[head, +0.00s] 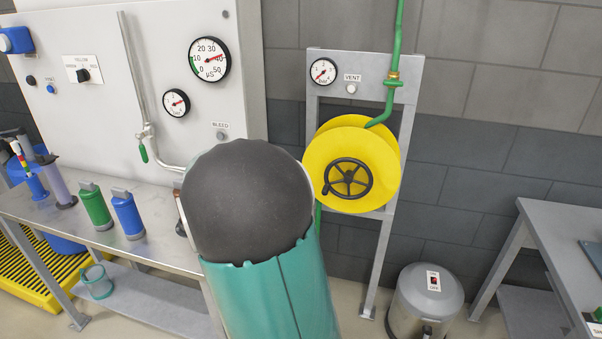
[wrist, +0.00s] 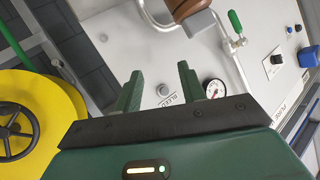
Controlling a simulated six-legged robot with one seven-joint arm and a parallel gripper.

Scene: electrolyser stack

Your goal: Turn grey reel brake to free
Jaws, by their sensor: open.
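The yellow reel (head: 323,150) hangs on a grey stand in the head view, with a dark spoked handwheel (head: 348,178) on its front face. Both show at the left of the wrist view, the reel (wrist: 62,88) cut off by the frame edge and the handwheel (wrist: 14,132) near it. I cannot make out a separate grey brake lever. My gripper (wrist: 161,76) is open and empty in the wrist view, its two green fingers apart in front of the white panel, to the right of the reel and not touching it. In the head view my arm hides the gripper.
The white panel (head: 187,55) with gauges stands left of the reel, above a steel bench (head: 150,262) with green and blue bottles. A green hose (head: 397,40) runs down to the reel. A lidded bin (head: 425,300) and another table (head: 560,240) are at the right.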

